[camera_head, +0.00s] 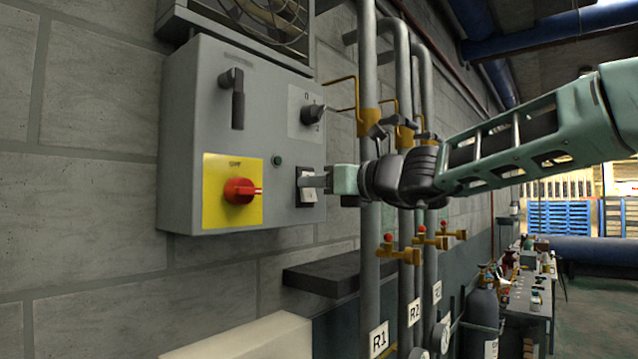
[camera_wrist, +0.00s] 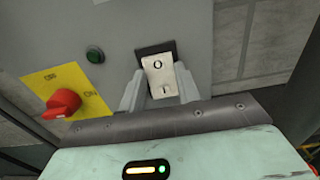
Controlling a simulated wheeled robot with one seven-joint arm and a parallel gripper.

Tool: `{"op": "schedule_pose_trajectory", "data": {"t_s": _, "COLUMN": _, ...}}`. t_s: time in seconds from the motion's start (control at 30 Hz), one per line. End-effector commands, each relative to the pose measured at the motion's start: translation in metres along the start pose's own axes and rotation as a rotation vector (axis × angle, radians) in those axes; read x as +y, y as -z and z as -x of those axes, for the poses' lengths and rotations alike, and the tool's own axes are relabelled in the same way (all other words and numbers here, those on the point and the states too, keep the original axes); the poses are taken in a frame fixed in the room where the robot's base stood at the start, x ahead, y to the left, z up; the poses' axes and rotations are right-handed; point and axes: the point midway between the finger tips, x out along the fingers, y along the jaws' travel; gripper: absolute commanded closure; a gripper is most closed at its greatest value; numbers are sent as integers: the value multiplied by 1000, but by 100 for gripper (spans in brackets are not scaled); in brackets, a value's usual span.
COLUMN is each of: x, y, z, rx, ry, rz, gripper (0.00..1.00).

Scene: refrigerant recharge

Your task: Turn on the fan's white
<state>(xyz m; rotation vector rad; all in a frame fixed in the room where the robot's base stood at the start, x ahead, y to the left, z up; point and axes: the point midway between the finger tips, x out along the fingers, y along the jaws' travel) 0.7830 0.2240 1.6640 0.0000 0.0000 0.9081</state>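A grey control box (camera_head: 180,150) is fixed to the block wall, below a caged fan (camera_head: 272,18). A white rocker switch (camera_head: 308,193) in a dark frame is at the box's lower right. In the wrist view the white switch (camera_wrist: 159,76) shows an O mark above and an I mark below. My gripper (camera_head: 318,181) is in front of the switch, partly covering it. In the wrist view its two fingers (camera_wrist: 160,88) are apart, one on each side of the switch. I cannot tell whether the fingertips touch the box. No object is held.
The box also carries a red knob (camera_head: 240,191) on a yellow plate, a green button (camera_head: 276,160), a black lever (camera_head: 237,98) and a small rotary selector (camera_head: 313,114). Vertical pipes (camera_head: 370,230) with yellow valves stand close on the right. A dark shelf (camera_head: 325,273) is below.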

Motion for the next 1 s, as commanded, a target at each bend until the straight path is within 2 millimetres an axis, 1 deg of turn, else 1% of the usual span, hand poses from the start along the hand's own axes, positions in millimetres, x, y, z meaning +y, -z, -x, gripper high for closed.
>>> {"op": "schedule_pose_trajectory", "data": {"t_s": 0.23, "x": 0, "y": 8, "z": 0, "rx": -37, "ry": 1, "rz": 1, "gripper": 90}}
{"op": "schedule_pose_trajectory", "data": {"t_s": 1.0, "x": 0, "y": 14, "z": 1, "rx": -243, "ry": 1, "rz": 2, "gripper": 90}}
